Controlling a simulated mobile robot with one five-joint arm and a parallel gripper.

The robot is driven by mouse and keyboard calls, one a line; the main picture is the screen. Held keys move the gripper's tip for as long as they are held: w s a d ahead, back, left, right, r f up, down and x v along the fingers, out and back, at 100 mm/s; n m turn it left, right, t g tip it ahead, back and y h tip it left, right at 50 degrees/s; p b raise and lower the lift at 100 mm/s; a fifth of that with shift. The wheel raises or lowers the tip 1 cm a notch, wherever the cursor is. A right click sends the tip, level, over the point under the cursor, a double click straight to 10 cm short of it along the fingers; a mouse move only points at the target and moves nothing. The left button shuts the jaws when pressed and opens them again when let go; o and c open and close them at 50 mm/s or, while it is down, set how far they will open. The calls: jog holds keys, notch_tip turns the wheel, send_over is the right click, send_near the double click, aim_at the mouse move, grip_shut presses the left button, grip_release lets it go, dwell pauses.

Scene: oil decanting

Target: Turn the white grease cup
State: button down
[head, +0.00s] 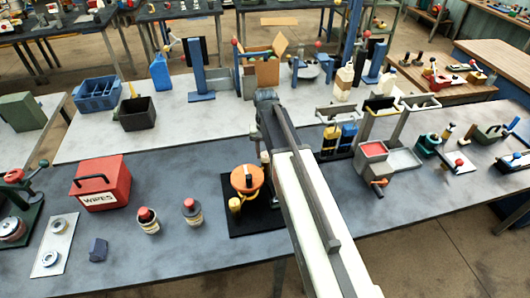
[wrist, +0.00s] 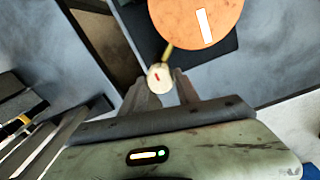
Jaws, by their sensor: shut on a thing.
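The white grease cup (wrist: 160,75) is small and round with a red mark on top, seen from above in the wrist view. My gripper (wrist: 162,88) is shut on it, with one finger on each side. The cup sits at the end of a short yellowish stem beside a large orange disc (wrist: 190,22) with a white stripe. In the head view the orange round part (head: 243,180) stands on a black base plate (head: 262,217). My arm covers much of the area around the cup there, so I cannot make out the grip in that view.
A red WIPES box (head: 102,187) and two red-topped bottles (head: 148,222) (head: 192,212) stand left of the black plate. Grey bench surface is clear at the front.

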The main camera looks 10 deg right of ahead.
aim_at(265, 154)
jog(key=c, duration=0.9)
grip_release()
notch_tip(265, 154, up, 8)
jog(key=p, duration=0.8)
jog(key=shift+f, duration=0.1)
